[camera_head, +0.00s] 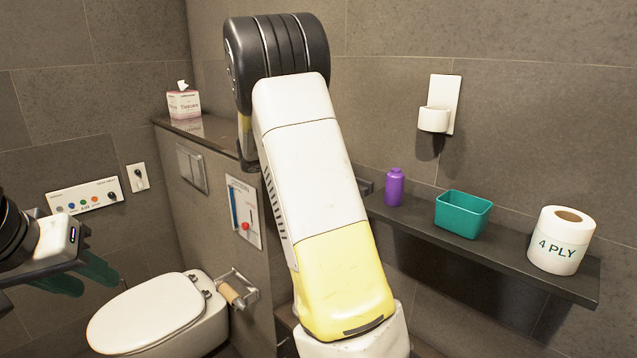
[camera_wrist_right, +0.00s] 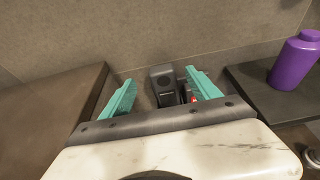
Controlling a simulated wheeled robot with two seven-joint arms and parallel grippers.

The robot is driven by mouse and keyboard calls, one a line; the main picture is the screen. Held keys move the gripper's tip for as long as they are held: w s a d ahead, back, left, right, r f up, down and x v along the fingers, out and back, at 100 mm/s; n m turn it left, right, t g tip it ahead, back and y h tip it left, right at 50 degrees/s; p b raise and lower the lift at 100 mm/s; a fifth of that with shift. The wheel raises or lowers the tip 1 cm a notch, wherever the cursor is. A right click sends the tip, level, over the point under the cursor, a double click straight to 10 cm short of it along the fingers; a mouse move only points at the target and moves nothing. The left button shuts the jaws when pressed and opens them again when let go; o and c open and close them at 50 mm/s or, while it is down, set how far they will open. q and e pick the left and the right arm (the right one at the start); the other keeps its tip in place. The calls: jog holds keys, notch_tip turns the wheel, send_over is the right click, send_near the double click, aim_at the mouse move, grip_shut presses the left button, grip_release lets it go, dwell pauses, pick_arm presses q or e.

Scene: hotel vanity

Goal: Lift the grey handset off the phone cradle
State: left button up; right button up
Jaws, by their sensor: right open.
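The dark grey handset (camera_wrist_right: 164,84) shows in the right wrist view, upright between the two teal fingers of my right gripper (camera_wrist_right: 160,77). The fingers are open, with a gap on each side of the handset; I cannot tell how far beyond them it is. A dark part with a red spot (camera_wrist_right: 193,97), perhaps the phone cradle, shows beside the handset, partly behind the right finger. In the head view, my right arm hides the phone and right gripper. My left gripper (camera_head: 97,287) hangs at the left edge, away from the phone; its finger gap is unclear.
A purple bottle (camera_head: 394,187), teal bin (camera_head: 462,213) and paper roll (camera_head: 560,240) stand on the dark shelf (camera_head: 420,222). A tissue box (camera_head: 184,104) sits on the left ledge. The toilet (camera_head: 150,315) is below. A white wall holder (camera_head: 437,115) hangs above the shelf.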

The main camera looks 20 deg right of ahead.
jog(key=x, duration=0.7)
jog(key=shift+s+f, duration=0.1)
jog(key=shift+s, duration=0.1)
grip_shut()
